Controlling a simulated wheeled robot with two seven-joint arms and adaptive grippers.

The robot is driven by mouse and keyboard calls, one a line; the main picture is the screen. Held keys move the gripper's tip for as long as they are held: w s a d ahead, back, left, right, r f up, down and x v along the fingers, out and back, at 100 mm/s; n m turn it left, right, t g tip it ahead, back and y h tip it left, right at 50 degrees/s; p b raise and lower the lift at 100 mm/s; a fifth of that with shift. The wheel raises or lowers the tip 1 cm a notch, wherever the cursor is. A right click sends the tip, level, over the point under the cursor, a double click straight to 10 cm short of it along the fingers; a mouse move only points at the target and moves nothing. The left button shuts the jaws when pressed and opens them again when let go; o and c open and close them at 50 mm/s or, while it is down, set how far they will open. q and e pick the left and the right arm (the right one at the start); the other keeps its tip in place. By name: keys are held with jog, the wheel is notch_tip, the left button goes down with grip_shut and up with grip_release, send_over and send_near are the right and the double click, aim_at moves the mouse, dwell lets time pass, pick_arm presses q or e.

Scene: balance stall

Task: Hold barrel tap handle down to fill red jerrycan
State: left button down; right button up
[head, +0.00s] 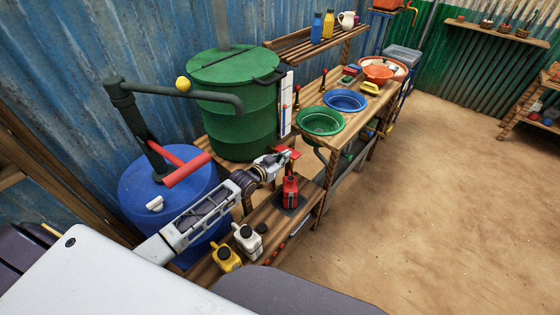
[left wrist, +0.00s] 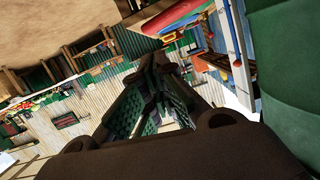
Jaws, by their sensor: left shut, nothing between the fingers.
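The green barrel (head: 237,130) stands at the back left, and its red tap handle (head: 288,152) shows at its front right. The red jerrycan (head: 290,192) stands upright on a dark plate (head: 298,208) on the low bench, below the tap. My left gripper (head: 279,161) is shut and empty, with its fingertips close by the red tap handle; whether they touch it I cannot tell. In the left wrist view the dark fingers (left wrist: 150,105) are together, with a red piece (left wrist: 180,20) beyond them. The tap's spout is hidden. My right gripper is not in view.
A blue drum (head: 165,190) with a dark hand pump (head: 130,115) stands left of my left arm. White (head: 247,240) and yellow (head: 226,258) jerrycans stand at the bench's near end. Green (head: 320,121) and blue (head: 345,101) basins sit on the counter. The dirt floor at right is clear.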

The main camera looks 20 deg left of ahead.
pick_arm(q)
jog(key=shift+v, duration=1.4)
